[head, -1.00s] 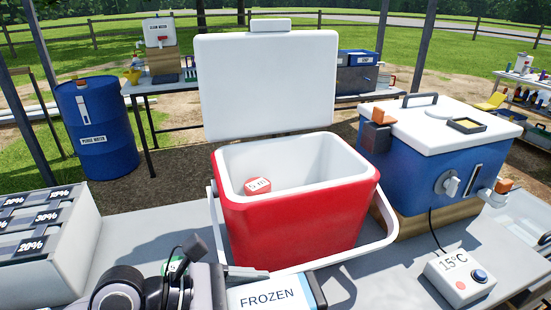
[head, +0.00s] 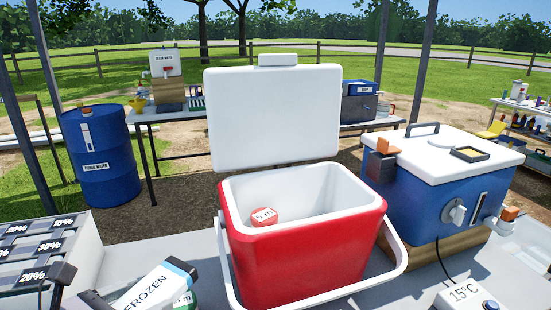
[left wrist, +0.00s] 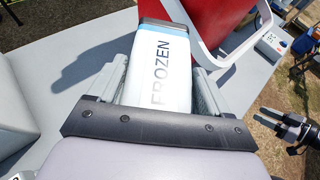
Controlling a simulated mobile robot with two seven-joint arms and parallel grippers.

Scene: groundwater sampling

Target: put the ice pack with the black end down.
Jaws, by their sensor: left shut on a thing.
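The ice pack (head: 155,290) is white with a blue band, FROZEN lettering and a black end (head: 181,268). It is at the bottom left of the head view, left of the red cooler and tilted, with the black end at its upper right. My left gripper (left wrist: 160,82) is shut on it, one finger along each side. In the left wrist view the ice pack (left wrist: 160,65) points away from the gripper, black end far, near the red cooler.
The open red cooler (head: 300,255) holds a red-topped item marked 5 m (head: 264,216); its white handle sticks out. The blue cooler (head: 420,200) stands right, the grey percent-labelled rack (head: 45,265) left.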

